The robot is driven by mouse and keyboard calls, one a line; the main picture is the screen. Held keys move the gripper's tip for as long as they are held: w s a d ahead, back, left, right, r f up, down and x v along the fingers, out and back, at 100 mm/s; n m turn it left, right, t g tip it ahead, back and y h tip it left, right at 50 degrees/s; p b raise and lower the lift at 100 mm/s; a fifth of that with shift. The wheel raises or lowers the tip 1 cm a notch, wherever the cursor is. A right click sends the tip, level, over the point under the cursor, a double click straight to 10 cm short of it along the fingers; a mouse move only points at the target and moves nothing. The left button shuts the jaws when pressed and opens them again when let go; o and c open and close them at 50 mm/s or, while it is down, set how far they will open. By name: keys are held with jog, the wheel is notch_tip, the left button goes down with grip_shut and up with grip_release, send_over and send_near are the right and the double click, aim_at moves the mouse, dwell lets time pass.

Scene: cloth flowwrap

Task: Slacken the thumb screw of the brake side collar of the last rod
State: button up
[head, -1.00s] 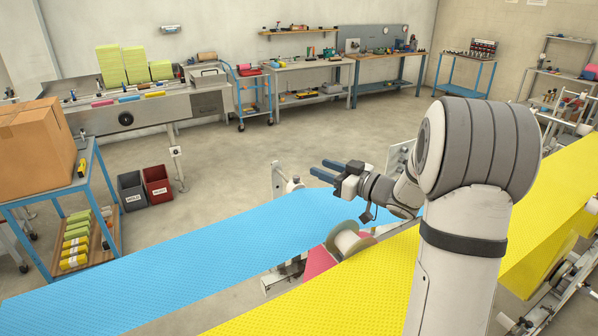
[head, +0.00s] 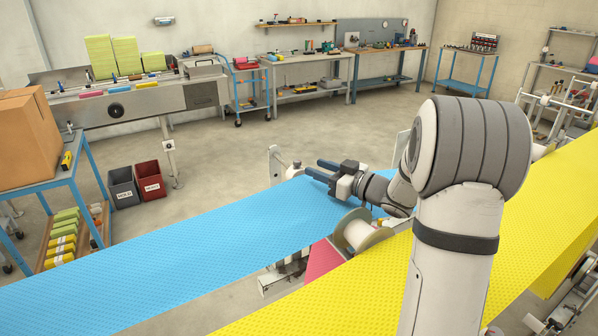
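My gripper (head: 318,171) reaches left from my arm above the blue cloth web (head: 190,242). Its two blue fingers are apart, with nothing seen between them. A small dark-topped knob (head: 297,165) stands beside a pale upright plate (head: 275,166), a little left of the fingertips; I cannot tell whether it is the thumb screw. The brake side collar and the last rod cannot be made out; my arm and the webs cover much of the machine.
A blue-framed table (head: 60,180) with a cardboard box (head: 27,135) stands at the left. Dark and red bins (head: 150,180) are on the floor near it. Benches (head: 310,68) line the back wall. The floor (head: 225,165) between is clear.

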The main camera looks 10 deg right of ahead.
aim_at(300, 163)
jog(key=p+x, duration=0.1)
jog(key=x, duration=0.6)
jog(key=shift+w+a+f+p, duration=0.2)
jog(key=shift+w+a+p, duration=0.1)
jog(key=shift+p, duration=0.1)
jog(key=shift+d, duration=0.1)
jog(key=shift+c, duration=0.5)
grip_shut()
